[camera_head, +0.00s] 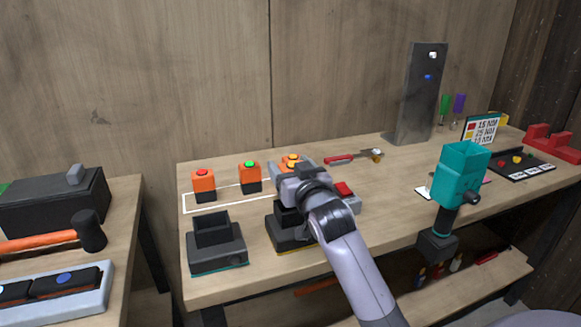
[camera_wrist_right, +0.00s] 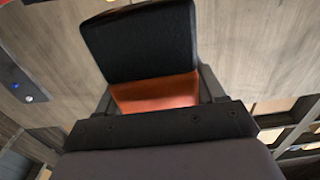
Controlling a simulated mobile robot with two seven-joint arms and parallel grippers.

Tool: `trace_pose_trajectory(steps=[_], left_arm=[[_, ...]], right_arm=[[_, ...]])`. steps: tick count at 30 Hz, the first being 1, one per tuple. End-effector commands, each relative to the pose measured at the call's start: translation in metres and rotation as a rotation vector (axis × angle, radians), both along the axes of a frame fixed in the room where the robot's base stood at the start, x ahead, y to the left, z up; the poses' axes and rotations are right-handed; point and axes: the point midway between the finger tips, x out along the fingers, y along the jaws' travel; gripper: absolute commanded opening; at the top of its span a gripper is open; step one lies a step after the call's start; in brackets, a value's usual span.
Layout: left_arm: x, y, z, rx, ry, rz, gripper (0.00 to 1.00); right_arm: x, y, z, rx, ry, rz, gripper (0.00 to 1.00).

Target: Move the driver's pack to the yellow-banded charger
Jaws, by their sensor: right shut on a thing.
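My right gripper (camera_head: 291,192) is above the yellow-banded charger (camera_head: 292,247) and hides part of it. In the right wrist view the gripper is shut on a black and orange block (camera_wrist_right: 155,93); I cannot tell whether it is seated in the charger. The teal driver (camera_head: 462,172) stands upright at the right, near the table's front edge. It has a black handle and a dark block-shaped foot (camera_head: 437,246). My left gripper is not in view.
A teal-banded charger (camera_head: 217,256) stands to the left. Orange blocks with a red button (camera_head: 204,187) and a green button (camera_head: 250,179) stand behind; another (camera_head: 292,160) is partly hidden. A red-handled tool (camera_head: 341,159) lies behind. A dark upright panel (camera_head: 419,95) stands at the back.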

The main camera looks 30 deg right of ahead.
Motion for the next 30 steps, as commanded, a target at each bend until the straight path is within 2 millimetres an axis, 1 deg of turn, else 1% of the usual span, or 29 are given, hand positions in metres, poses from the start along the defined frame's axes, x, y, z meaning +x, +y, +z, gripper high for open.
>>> trace_pose_trajectory(steps=[3, 18, 30], left_arm=[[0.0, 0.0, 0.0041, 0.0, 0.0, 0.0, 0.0], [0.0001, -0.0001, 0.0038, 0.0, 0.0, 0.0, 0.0], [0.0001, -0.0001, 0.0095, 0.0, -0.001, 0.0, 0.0]], right_arm=[[-0.0001, -0.0001, 0.0021, 0.0, -0.002, 0.0, 0.26], [-0.0001, 0.0, 0.0014, -0.001, -0.003, 0.0, 0.26], [0.0, 0.0001, 0.0013, -0.001, -0.003, 0.0, 0.26]])
